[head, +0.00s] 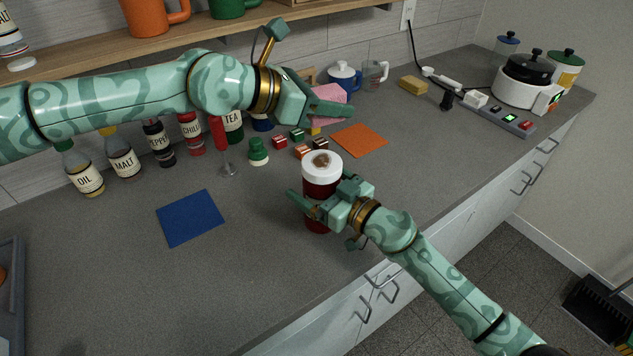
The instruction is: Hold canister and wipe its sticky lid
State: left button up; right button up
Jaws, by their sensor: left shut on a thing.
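The canister (319,190) is dark red and stands upright near the counter's front edge. Its white lid (322,171) has a brown sticky smear (321,160) on top. My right gripper (322,195) is at the canister's side, its fingers spread to either side of the body; whether they press on it I cannot tell. My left gripper (331,99) is shut on a pink cloth or sponge (329,92), above and behind the canister, apart from the lid. The gripper partly hides the pink thing.
A blue mat (190,218) and an orange mat (359,140) lie on the counter. A green-capped shaker (258,152), small colored blocks (302,152) and a yellow sponge (413,86) stand behind. Bottles (123,157) line the back left.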

jog(key=shift+w+a, duration=0.1)
jog(key=shift+a, duration=0.05)
jog(key=c, duration=1.1)
dwell(0.4)
